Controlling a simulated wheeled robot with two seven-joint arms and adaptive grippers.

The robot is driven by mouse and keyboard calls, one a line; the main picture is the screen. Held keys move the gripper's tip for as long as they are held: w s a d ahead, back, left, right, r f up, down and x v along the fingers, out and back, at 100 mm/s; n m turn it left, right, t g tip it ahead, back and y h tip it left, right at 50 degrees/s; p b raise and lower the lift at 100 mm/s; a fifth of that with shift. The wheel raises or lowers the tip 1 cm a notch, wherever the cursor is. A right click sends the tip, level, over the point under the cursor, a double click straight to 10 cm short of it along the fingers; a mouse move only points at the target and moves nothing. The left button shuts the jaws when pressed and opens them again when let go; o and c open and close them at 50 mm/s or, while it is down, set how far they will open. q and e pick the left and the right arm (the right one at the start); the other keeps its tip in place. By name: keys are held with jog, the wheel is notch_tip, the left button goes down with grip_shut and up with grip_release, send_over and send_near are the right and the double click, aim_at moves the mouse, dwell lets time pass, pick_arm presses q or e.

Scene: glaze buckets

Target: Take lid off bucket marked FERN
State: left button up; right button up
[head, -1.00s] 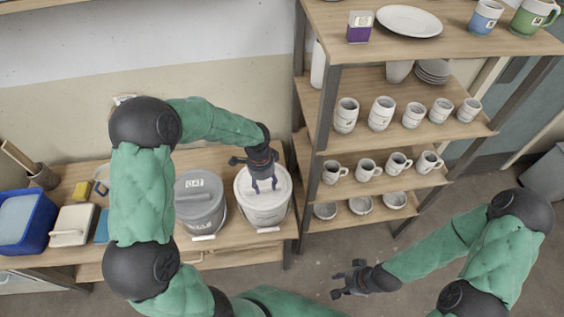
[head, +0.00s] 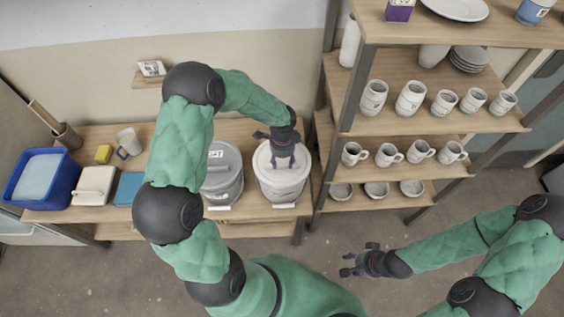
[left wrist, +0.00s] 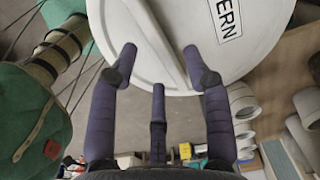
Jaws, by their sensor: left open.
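The bucket marked FERN (head: 280,187) is white and stands at the right end of the bench, with its pale lid (head: 265,160) on. The lid fills the top of the left wrist view, where its FERN label (left wrist: 226,17) and a raised bar handle (left wrist: 158,40) show. My left gripper (head: 283,160) is over the lid, pointing down. Its open fingers (left wrist: 160,55) are on either side of the handle's line; whether they touch it I cannot tell. My right gripper (head: 358,262) is open and empty over the floor, right of the bench.
A grey bucket (head: 222,180) with a labelled lid stands close left of the FERN bucket. A shelf unit (head: 345,127) with mugs and bowls rises close on the right. A blue tub (head: 20,190) and a white box (head: 95,186) are at the bench's left.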

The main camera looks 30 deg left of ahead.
aim_at(282, 165)
pick_arm(q)
jog(key=shift+f, duration=1.25)
jog(key=shift+f+b, duration=0.25)
jog(key=shift+b, duration=0.1)
grip_shut()
